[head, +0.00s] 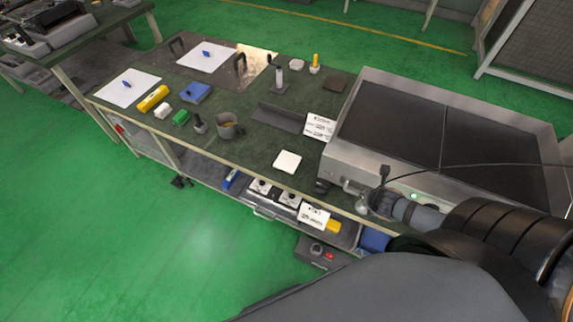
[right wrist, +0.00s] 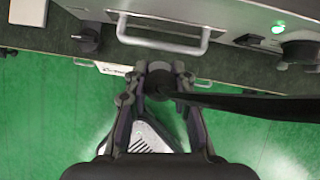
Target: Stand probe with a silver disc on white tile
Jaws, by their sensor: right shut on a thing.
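The white tile (head: 287,162) lies flat and bare near the table's front edge, left of the heater; its corner shows in the right wrist view (right wrist: 28,12). My right gripper (head: 376,198) is shut on a dark probe (head: 384,171) in front of the heater, to the right of the tile. In the right wrist view the gripper (right wrist: 165,82) closes around the probe's round dark top (right wrist: 161,77). A thin cable runs right from the probe. My left gripper is not in view.
The heater (head: 400,180) with dark plates fills the table's right side, with a front handle (right wrist: 160,35). The lower shelf holds boxes.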

